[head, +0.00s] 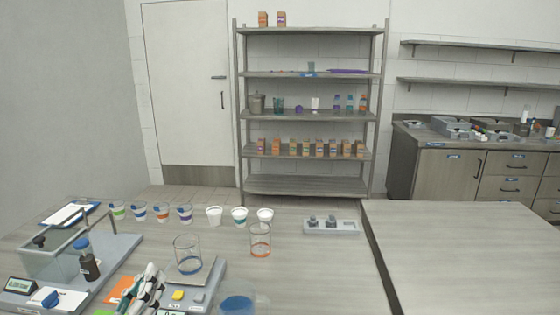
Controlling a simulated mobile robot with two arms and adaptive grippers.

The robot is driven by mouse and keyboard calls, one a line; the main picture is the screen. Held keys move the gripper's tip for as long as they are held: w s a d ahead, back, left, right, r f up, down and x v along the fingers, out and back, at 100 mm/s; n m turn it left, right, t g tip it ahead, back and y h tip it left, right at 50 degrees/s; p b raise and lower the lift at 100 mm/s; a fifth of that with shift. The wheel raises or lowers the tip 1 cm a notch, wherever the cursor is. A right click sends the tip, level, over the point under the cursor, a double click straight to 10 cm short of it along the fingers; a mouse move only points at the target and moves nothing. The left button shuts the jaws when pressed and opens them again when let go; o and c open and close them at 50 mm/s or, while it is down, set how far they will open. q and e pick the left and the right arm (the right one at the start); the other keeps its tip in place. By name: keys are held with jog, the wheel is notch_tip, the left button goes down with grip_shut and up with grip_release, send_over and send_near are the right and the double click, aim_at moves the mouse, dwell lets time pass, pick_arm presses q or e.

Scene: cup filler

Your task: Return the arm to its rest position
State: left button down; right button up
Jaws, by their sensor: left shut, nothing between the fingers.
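My left gripper (146,288) shows at the lower left of the head view, low over the table's near side. Its fingers are shut with nothing between them. It is left of a clear beaker (187,256) that stands on a grey scale (207,278) with a yellow button. It partly covers an orange sheet (118,291). My right gripper is not in view.
Several cups (214,215) stand in a row at the table's back. A beaker with an orange band (260,241) stands right of the scale; a blue-filled container (237,304) is in front. A brown bottle (89,266) stands left. The table's right part (330,270) is clear.

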pick_arm(q)
jog(key=s+a+f+n+g+y, duration=0.2)
jog(key=s+f+n+g+y, duration=0.15)
jog(key=f+n, duration=0.4)
jog(key=s+a+f+n+g+y, duration=0.25)
jog(key=f+n+y, duration=0.2)
jog(key=n, duration=0.55)
jog(key=s+a+f+n+g+y, duration=0.2)
jog(key=f+n+g+y, duration=0.1)
jog(key=f+n, duration=0.5)
jog(key=s+d+f+n+g+h, duration=0.2)
jog(key=s+d+f+n+g, duration=0.25)
jog(key=s, duration=0.35)
jog(key=s+d+f+n+g+h, duration=0.3)
jog(key=s+d+f+n+g, duration=0.15)
jog(key=s, duration=0.25)
notch_tip(320, 180, down, 27)
jog(key=s+g, duration=0.1)
jog(key=s, duration=0.1)
jog(key=s+a+f+g, duration=0.1)
jog(key=s+a+f, duration=0.2)
jog(key=s+f, duration=1.3)
jog(key=shift+s+f, duration=0.15)
jog(key=shift+s, duration=0.2)
